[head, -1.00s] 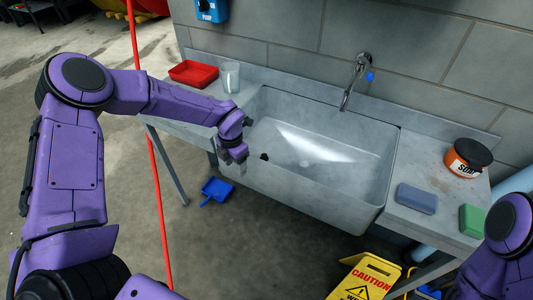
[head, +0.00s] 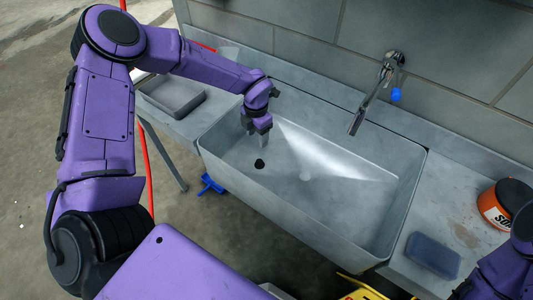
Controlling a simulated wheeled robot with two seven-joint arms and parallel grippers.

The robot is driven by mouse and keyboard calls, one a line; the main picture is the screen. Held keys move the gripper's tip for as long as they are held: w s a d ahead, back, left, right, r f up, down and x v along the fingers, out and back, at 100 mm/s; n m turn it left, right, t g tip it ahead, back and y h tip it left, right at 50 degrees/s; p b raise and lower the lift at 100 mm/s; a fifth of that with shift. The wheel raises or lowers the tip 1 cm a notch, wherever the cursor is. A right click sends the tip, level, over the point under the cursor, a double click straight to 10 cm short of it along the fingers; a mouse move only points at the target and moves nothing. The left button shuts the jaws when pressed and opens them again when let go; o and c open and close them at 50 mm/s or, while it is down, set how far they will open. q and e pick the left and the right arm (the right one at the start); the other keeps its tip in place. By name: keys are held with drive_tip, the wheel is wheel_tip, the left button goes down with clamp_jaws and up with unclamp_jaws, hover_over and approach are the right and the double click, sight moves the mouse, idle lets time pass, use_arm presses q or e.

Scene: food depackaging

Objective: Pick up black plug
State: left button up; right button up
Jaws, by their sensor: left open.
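The small black plug (head: 259,163) lies on the sink floor toward the left side of the basin. My left gripper (head: 263,141) points down into the basin just above the plug in the picture. It is open and nothing shows between its fingers. The gap between fingertips and plug is hard to judge. The grey sink (head: 340,215) has a pale round drain (head: 306,176) to the right of the plug. My right gripper is out of view; only part of my right arm shows at the lower right.
A faucet (head: 377,90) with a blue knob overhangs the sink's back right. A grey tray (head: 172,100) is on the left counter. A grey-blue sponge (head: 432,254) and an orange soap tub (head: 497,210) are on the right counter.

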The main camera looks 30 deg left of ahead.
use_arm(q)
drive_tip(key=b, duration=0.5)
hover_over(259, 161)
wheel_tip(259, 161, down, 6)
drive_tip(key=shift+s+d+f+b, duration=0.15)
drive_tip(key=shift+d+f+b, duration=0.05)
drive_tip(key=shift+f+b, duration=0.8)
drive_tip(key=f+b, duration=0.2)
drive_tip(key=f, duration=0.1)
drive_tip(key=f+b, duration=0.6)
drive_tip(key=shift+w+a+f, duration=0.1)
drive_tip(key=shift+w+f, duration=0.15)
drive_tip(key=shift+f, duration=0.1)
drive_tip(key=shift+r, duration=0.1)
clamp_jaws()
